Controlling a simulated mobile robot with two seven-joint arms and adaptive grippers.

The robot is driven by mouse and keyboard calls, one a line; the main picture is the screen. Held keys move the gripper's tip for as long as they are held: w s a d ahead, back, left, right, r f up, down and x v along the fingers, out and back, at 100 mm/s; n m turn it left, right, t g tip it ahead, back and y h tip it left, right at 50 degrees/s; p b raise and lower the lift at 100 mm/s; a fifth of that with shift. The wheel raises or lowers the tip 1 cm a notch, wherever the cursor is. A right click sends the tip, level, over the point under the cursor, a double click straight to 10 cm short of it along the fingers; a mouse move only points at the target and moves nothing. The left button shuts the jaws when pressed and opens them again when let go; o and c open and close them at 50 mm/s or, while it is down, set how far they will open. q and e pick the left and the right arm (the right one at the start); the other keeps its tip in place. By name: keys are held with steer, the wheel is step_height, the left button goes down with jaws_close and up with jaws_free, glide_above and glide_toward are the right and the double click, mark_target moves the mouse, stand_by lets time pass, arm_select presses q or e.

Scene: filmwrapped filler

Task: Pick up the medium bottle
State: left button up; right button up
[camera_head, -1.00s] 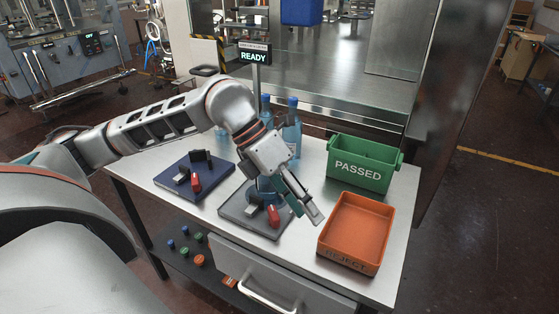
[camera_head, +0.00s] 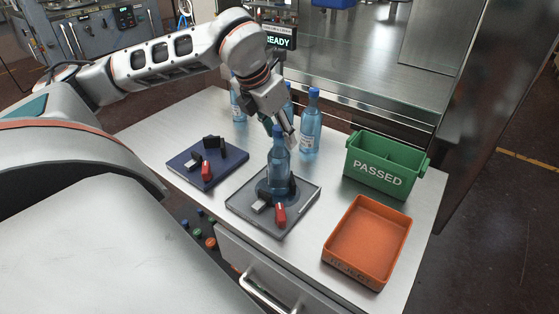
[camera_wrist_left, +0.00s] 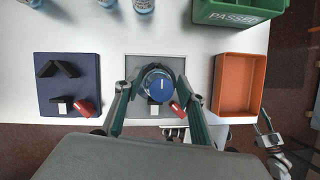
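A clear blue bottle with a blue cap (camera_head: 279,163) stands upright on the grey fixture plate (camera_head: 240,207). In the left wrist view I look down on its cap (camera_wrist_left: 160,85). More blue bottles stand at the back of the table: one at left (camera_head: 238,108), one at right (camera_head: 311,128), and one partly hidden behind my gripper. I cannot tell which bottle is the medium one.
A blue fixture plate (camera_head: 230,168) is left of the grey one. A green PASSED bin (camera_head: 382,180) and an orange REJECT tray (camera_head: 340,268) stand at right. Part of what looks like my right gripper (camera_wrist_left: 268,140) shows low in the wrist view.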

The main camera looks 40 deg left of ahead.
arm_select(q)
steer(key=shift+x, duration=1.65)
arm_select(e)
steer(key=shift+w+r, duration=0.2)
steer(key=shift+r, duration=0.05)
arm_select(q)
steer(key=shift+w+r, duration=0.1)
steer(key=shift+w, duration=0.05)
jaws_close()
steer(key=shift+r, duration=0.15)
